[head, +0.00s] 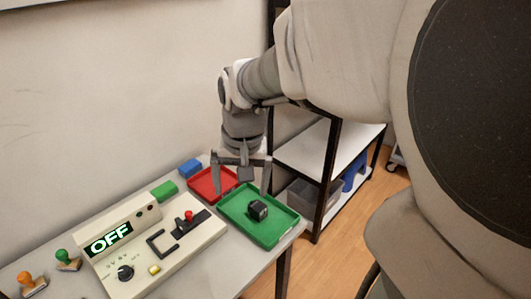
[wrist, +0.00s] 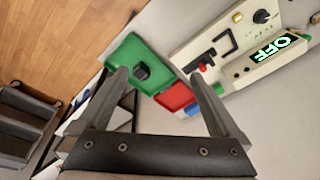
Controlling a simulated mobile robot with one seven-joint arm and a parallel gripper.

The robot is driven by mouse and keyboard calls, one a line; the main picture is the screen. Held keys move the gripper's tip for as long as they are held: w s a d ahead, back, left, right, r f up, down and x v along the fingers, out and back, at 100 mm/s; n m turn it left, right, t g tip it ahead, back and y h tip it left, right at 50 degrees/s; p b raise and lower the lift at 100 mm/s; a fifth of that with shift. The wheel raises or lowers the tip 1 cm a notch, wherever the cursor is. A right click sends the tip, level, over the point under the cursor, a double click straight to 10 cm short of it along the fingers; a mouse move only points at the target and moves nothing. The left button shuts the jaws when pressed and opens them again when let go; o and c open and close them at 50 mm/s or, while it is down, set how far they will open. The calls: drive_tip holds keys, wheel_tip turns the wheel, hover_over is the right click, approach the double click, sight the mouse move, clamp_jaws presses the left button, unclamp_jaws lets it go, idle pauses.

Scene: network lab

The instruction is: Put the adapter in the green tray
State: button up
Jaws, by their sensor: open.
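The adapter, a small black block (head: 258,210), lies in the green tray (head: 280,237) near its middle. In the wrist view the black block (wrist: 141,71) also sits inside the green tray (wrist: 122,54). My gripper (head: 241,188) is open and empty, above the table over the trays and apart from the block. In the wrist view its fingers (wrist: 160,77) are spread wide, with the block beyond the left fingertip. No part of the block seems hidden in the head view.
A red tray (head: 205,186) adjoins the green one, with blue (head: 190,168) and green (head: 164,190) blocks nearby. A white device with an OFF display (head: 111,237) stands left of the green tray. Two stamps (head: 67,260) stand far left. A shelf (head: 318,150) stands behind right.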

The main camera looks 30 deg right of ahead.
drive_tip(key=s+a+r+n+t, duration=0.1)
drive_tip(key=s+r+n, duration=0.1)
drive_tip(key=s, duration=0.3)
drive_tip(key=s+a+r+n+t, duration=0.2)
drive_tip(key=s+r+n, duration=0.1)
drive_tip(key=s, duration=0.3)
drive_tip(key=shift+a+r, duration=0.2)
drive_tip(key=shift+a, duration=0.1)
